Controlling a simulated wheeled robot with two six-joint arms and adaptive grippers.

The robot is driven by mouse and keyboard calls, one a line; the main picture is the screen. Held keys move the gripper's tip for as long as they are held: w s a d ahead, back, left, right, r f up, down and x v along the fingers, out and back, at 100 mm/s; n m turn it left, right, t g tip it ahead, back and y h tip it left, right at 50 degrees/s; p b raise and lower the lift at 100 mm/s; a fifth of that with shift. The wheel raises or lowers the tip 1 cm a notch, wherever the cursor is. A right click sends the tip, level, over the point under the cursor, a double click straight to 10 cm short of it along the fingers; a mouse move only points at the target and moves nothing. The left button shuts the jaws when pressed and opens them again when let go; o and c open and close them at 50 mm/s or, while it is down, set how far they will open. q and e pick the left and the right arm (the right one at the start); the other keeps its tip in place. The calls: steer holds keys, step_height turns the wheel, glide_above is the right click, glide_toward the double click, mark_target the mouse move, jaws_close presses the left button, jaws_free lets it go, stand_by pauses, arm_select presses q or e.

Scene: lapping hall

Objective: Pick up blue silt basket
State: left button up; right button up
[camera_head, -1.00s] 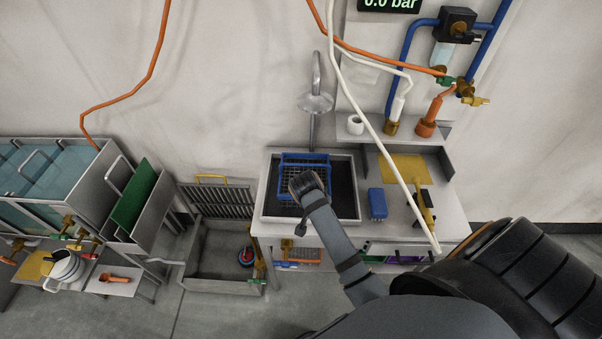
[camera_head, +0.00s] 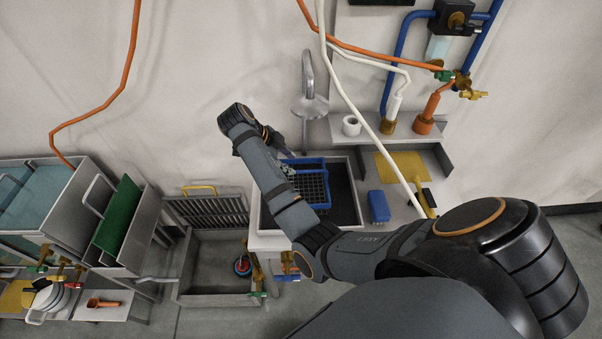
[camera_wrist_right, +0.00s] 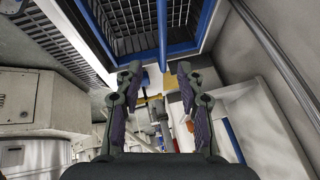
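The blue silt basket (camera_head: 313,183) has blue rims and a dark mesh. It sits in the dark sink basin (camera_head: 346,207) on the bench, its left part hidden behind my right forearm. In the right wrist view the basket (camera_wrist_right: 163,38) fills the top, with a blue bar running down towards the gap between my fingertips. My right gripper (camera_wrist_right: 160,82) is open, with its two fingers apart and nothing clearly between them. In the head view it is mostly hidden by the arm near the basket's far left corner. My left gripper is not in view.
A tap (camera_head: 308,82) stands behind the sink. A blue block (camera_head: 378,206) and a yellow sheet (camera_head: 402,171) lie to its right. A white hose (camera_head: 362,118) hangs in front of the bench. A slatted rack (camera_head: 207,210) and a grey trough (camera_head: 222,258) stand to the left.

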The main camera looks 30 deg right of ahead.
mark_target(299, 171)
steer(key=f, duration=0.1)
steer(key=d+f, duration=0.1)
steer(key=shift+w+f+b, duration=0.3)
steer(key=shift+b, duration=0.05)
steer(key=shift+d+f+b, duration=0.25)
steer(key=shift+f+b, duration=0.1)
steer(key=shift+f, duration=0.05)
steer(key=b+x, duration=0.2)
steer(key=x, duration=0.1)
steer(key=shift+s+d+f, duration=0.2)
steer(key=shift+d+f, duration=0.05)
steer(key=shift+f, duration=0.05)
steer(key=shift+w+d+f, duration=0.15)
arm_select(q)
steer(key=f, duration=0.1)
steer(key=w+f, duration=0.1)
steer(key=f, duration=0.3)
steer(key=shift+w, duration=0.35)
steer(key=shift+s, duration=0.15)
arm_select(e)
steer(key=shift+f, duration=0.15)
steer(key=shift+c, duration=0.4)
